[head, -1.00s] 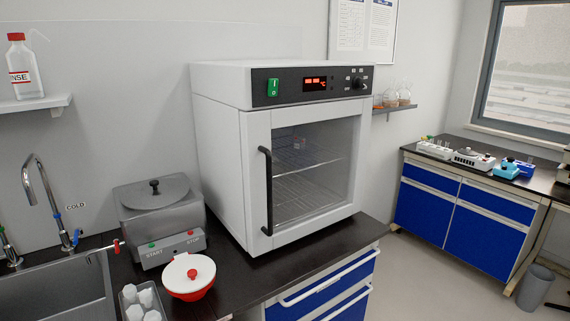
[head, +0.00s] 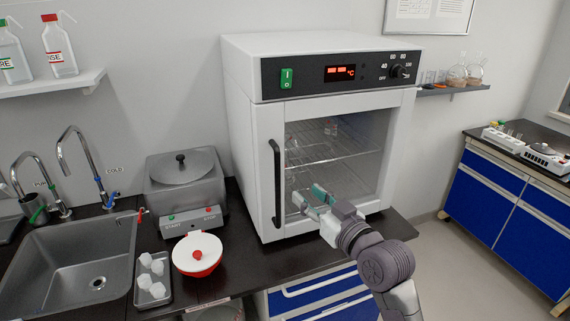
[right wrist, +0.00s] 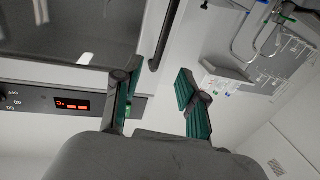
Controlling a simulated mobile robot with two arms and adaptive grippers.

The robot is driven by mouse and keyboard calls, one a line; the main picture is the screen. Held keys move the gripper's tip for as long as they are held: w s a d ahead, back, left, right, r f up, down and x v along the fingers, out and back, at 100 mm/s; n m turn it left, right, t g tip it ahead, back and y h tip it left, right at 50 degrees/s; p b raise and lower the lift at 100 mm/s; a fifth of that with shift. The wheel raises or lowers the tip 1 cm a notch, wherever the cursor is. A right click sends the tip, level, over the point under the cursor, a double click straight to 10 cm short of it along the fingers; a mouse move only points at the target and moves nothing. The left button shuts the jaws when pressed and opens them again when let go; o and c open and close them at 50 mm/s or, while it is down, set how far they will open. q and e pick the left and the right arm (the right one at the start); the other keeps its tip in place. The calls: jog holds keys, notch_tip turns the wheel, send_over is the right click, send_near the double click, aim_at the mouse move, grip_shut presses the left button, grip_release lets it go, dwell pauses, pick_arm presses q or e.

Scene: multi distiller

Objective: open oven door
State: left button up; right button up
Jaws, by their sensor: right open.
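The white oven (head: 246,140) stands on the dark counter with its glass door (head: 355,150) shut. The black vertical door handle (head: 277,185) is on the door's left side. My right gripper (head: 309,194) is open and empty in front of the lower glass, a little right of the handle, its fingers pointing toward the handle side. In the right wrist view the handle (right wrist: 166,36) shows ahead, in the gap between the two spread green-padded fingers (right wrist: 152,85), apart from them. My left gripper is not in view.
A grey water bath (head: 183,185), a red-and-white bowl (head: 198,255) and a tray (head: 140,296) of white pieces stand left of the oven, near the sink (head: 85,275). Blue drawers (head: 318,297) lie below the counter. Floor is free at right.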

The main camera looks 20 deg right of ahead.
aim_at(279, 171)
jog(key=p+x, duration=0.3)
jog(key=x, duration=0.9)
jog(key=shift+w+a, duration=0.15)
jog(key=shift+a, duration=0.05)
jog(key=shift+w+a+f, duration=0.1)
jog(key=shift+w+f, duration=0.05)
jog(key=shift+w, duration=0.35)
grip_shut()
